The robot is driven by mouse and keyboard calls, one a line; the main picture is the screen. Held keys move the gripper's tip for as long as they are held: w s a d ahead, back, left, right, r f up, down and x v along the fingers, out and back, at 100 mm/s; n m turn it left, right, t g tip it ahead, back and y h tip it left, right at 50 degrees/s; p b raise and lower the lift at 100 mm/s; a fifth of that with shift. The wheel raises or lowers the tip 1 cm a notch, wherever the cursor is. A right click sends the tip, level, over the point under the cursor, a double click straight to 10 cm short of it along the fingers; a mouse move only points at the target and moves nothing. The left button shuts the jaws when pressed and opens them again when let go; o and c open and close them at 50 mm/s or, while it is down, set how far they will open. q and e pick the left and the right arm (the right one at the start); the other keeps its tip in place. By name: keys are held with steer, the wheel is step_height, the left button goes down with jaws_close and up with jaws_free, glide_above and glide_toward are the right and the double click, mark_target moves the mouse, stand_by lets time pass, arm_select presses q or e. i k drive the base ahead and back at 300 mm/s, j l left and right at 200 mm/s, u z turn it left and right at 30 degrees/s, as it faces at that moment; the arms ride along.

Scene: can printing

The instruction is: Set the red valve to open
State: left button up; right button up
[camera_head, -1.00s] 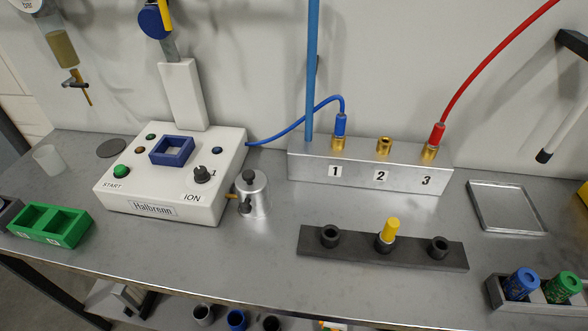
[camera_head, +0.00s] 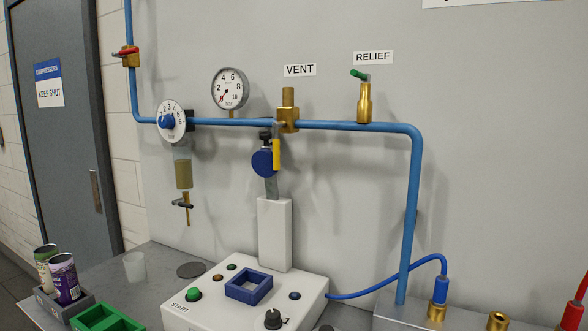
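The red valve (camera_head: 127,53) is a small red handle on a brass body. It sits on the vertical blue pipe at the upper left, beside the grey door. The handle appears to lie across the pipe. It is small in the view, so its exact angle is hard to judge. Neither of my grippers is in view.
The blue pipe (camera_head: 350,125) runs along the wall past a regulator dial (camera_head: 171,121), a pressure gauge (camera_head: 230,88), a yellow-handled vent valve (camera_head: 276,155) and a green-handled relief valve (camera_head: 360,75). Below stand the white printer (camera_head: 215,290) and a can rack (camera_head: 58,308).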

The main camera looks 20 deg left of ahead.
mark_target(122, 54)
steer(key=u, duration=1.65)
steer(key=i+j, duration=0.8)
steer(key=j, duration=0.15)
steer(key=i+j+z, duration=0.1)
steer(key=i+j, duration=0.7)
steer(key=j, duration=0.25)
